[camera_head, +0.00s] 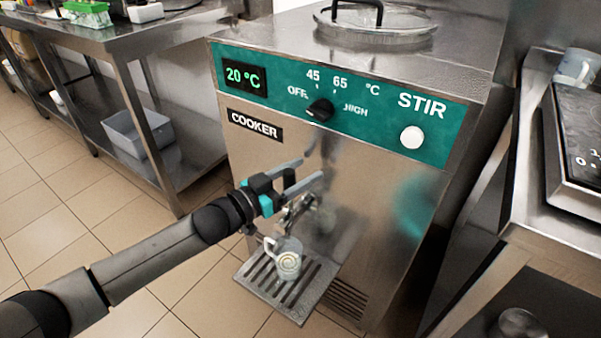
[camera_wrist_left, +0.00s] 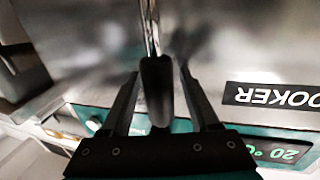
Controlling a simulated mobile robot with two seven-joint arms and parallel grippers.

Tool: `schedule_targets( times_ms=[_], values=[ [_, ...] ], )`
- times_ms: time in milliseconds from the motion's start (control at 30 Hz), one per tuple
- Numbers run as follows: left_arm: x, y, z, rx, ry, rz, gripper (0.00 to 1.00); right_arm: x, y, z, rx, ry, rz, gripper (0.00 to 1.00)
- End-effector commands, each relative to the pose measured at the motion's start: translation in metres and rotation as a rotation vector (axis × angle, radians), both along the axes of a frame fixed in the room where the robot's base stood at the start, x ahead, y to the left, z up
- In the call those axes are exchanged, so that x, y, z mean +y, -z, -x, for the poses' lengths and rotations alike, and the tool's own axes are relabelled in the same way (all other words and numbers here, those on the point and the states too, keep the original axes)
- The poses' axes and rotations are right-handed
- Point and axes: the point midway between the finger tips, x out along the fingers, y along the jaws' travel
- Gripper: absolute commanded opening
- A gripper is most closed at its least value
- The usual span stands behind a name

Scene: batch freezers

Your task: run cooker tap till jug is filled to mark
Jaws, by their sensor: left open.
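The cooker (camera_head: 245,165) is a steel cabinet with a teal panel reading 20 °C. Its tap (camera_head: 297,208) sticks out low on the front. A small pale jug (camera_head: 287,262) stands upright below the tap on a slotted drip tray (camera_head: 303,306); its fill level and mark are too small to tell. My left gripper (camera_head: 313,169) is open at the cooker front, just above the tap. In the left wrist view, the black tap handle (camera_wrist_left: 157,88) on its metal stem lies between the open fingers (camera_wrist_left: 159,76), with gaps visible. My right gripper is not in view.
The panel has a black knob (camera_head: 320,109) and a white STIR button (camera_head: 412,137). A lidded opening (camera_head: 375,28) is on top. A steel bench (camera_head: 125,38) stands left, and another with a black scale (camera_head: 580,130) stands right. Floor is clear at lower left.

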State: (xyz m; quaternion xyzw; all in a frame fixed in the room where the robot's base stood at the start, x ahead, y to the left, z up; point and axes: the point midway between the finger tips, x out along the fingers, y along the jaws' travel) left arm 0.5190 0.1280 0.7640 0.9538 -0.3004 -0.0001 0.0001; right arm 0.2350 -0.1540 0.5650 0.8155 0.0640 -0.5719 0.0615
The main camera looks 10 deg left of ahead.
Motion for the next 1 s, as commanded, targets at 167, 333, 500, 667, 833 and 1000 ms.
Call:
schedule_targets(
  times_ms=[167,333,500,667,833,1000],
  values=[
    [0.0002,0.0000,0.0001,0.000,0.000,0.000,0.54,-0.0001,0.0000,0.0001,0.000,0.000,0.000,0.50],
    [0.0003,0.0000,0.0001,0.000,0.000,0.000,0.34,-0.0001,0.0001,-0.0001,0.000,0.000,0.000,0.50],
    [0.0004,0.0001,0.0002,0.000,0.000,0.000,0.15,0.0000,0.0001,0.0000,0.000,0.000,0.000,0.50],
    [0.0005,0.0001,0.0003,0.000,0.000,0.000,0.00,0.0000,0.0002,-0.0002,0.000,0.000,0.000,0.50],
    [0.0005,0.0001,0.0003,0.000,0.000,0.000,0.00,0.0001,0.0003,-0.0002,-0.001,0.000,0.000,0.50],
    [0.0005,0.0002,0.0003,0.000,0.000,0.000,0.00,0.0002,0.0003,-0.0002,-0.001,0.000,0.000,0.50]
  ],
)
